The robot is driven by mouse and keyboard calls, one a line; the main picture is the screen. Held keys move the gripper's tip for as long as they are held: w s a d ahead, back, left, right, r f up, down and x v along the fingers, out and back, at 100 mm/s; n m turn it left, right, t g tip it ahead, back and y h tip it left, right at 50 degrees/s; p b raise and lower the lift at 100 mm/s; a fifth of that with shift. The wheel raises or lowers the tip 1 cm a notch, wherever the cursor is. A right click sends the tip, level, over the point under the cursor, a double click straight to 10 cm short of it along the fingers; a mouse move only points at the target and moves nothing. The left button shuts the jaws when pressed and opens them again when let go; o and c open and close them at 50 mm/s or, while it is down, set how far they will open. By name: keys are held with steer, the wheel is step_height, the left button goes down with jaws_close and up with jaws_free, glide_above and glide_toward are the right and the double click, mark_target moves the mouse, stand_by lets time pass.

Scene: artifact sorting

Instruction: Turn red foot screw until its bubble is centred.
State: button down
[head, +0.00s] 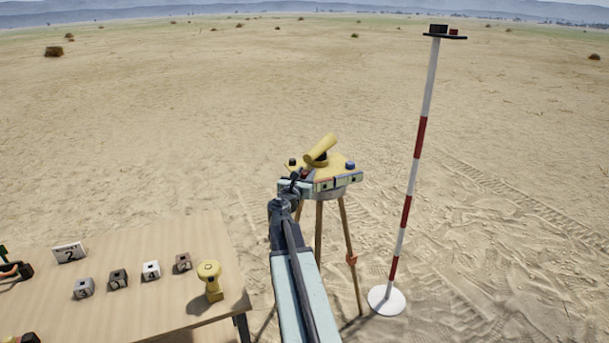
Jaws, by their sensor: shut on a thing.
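A yellow levelling instrument (339,161) with a tilted yellow telescope tube (319,149) stands on a tripod (350,240) in the middle of the head view. A blue foot screw (350,165) shows at its right and a dark-blue knob (292,161) at its left. Small bubble vials (327,184) sit along its front edge; their bubbles are too small to read. My gripper (302,177) is at the front left of the instrument, shut on the red foot screw, of which only a bit of red shows between dark fingers.
A red-and-white pole (413,165) on a white round base (386,300) stands to the right. Open sand lies beyond.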

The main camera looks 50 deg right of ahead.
steer(key=m+g+h, duration=0.1)
steer(key=m+g, duration=0.1)
steer(key=g, duration=0.1)
steer(key=w+m+g, duration=0.1)
steer(key=m+g, duration=0.1)
steer(key=g, duration=0.1)
steer(key=shift+r+h, duration=0.1)
steer(key=shift+h, duration=0.3)
steer(key=shift+s+m+g, duration=0.1)
steer(key=shift+m+g, duration=1.4)
steer(key=shift+g, duration=0.8)
steer(key=c, duration=1)
jaws_free()
steer(key=shift+a, duration=0.1)
steer(key=shift+s+g, duration=0.15)
steer(key=shift+g, duration=0.15)
steer(key=a, duration=0.2)
steer(key=w+a, duration=0.1)
steer(key=a, duration=0.4)
steer(key=shift+w+a, duration=0.25)
steer(key=shift+a, duration=0.05)
